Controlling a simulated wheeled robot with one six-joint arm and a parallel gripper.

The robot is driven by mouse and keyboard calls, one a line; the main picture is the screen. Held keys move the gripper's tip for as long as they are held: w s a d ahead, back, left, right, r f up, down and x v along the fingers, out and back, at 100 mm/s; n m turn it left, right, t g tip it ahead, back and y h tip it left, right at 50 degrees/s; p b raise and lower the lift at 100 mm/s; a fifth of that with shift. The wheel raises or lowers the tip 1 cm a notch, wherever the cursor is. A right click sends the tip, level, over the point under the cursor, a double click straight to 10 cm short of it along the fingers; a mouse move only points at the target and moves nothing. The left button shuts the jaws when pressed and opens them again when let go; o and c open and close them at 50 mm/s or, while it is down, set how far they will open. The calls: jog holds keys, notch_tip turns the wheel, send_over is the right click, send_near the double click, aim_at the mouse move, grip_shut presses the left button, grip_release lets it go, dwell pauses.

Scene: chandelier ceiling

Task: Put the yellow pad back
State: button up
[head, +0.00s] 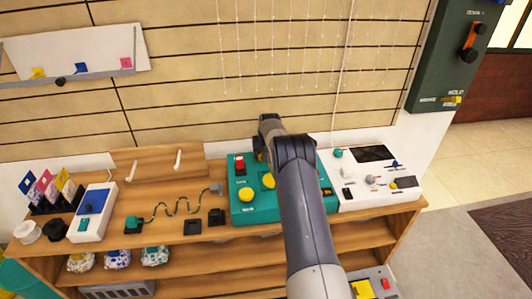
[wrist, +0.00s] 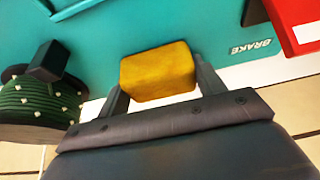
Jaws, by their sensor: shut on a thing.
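The yellow pad (wrist: 158,68) is a small block with rounded edges. In the wrist view it sits between the two dark fingers of my gripper (wrist: 160,84), which is shut on it. I cannot tell whether the pad touches that surface. In the head view my gripper (head: 263,150) is over the back of the teal console (head: 240,213), and my arm covers much of the console. A bit of yellow shows beside the gripper there.
The console carries yellow knobs (head: 246,195) and a red switch (head: 239,163). A white panel (head: 372,180) with dials adjoins it on the right. A wooden shelf (head: 180,240) runs below.

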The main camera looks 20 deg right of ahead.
jog(key=shift+f, duration=0.15)
jog(key=o, duration=1)
jog(key=shift+c, duration=0.2)
jog(key=d+v, duration=0.1)
jog(key=v, duration=1.1)
jog(key=shift+a, duration=0.45)
